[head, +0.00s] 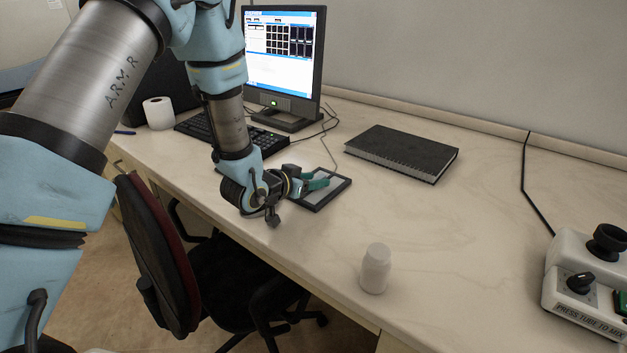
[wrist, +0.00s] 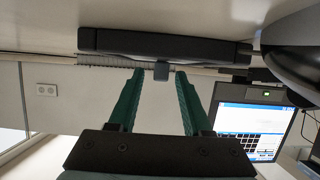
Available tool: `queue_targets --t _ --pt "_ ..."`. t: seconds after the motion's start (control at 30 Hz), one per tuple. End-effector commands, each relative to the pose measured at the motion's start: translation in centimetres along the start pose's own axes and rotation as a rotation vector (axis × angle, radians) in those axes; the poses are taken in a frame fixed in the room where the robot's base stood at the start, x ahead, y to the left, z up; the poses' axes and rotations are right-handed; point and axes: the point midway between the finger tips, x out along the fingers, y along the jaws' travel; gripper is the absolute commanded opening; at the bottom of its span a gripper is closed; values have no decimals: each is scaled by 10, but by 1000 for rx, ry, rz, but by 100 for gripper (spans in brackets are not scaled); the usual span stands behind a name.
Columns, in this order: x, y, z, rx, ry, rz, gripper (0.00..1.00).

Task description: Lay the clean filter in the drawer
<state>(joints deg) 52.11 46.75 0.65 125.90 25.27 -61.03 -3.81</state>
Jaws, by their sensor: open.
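My gripper (head: 318,180) has green fingers and is low over the bench, above a thin black-framed grey panel (head: 337,190). In the wrist view my gripper (wrist: 157,74) has its two fingers apart. A small dark block (wrist: 162,71) shows between the fingertips; I cannot tell whether it is a separate thing. I cannot tell whether the framed panel is the clean filter, and no other thing is clearly a filter. No open drawer can be made out.
A black notebook (head: 400,152) lies behind my gripper. A white bottle (head: 375,269) stands near the front edge. A keyboard (head: 262,140), monitor (head: 284,60) and paper roll (head: 158,113) are to the left, a mixer (head: 590,285) at right. A chair (head: 155,250) stands before the bench.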

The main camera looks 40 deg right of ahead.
Motion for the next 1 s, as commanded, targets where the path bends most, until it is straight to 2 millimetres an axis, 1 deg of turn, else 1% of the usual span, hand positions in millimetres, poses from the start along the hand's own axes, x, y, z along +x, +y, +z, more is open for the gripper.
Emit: queue_targets --t 0.17,0.27,0.37,0.5,0.7,0.83,1.0 --pt "-2 0 -5 0 0 0 49" --pt "-15 -1 -2 0 1 -2 49" --pt "-35 -1 0 0 0 -2 49" --pt "-66 -1 -1 0 2 -3 49" --pt "-102 -1 -2 0 1 -2 49" --pt "-116 -1 -2 0 1 -2 49" --pt "-121 0 -2 0 0 0 49"
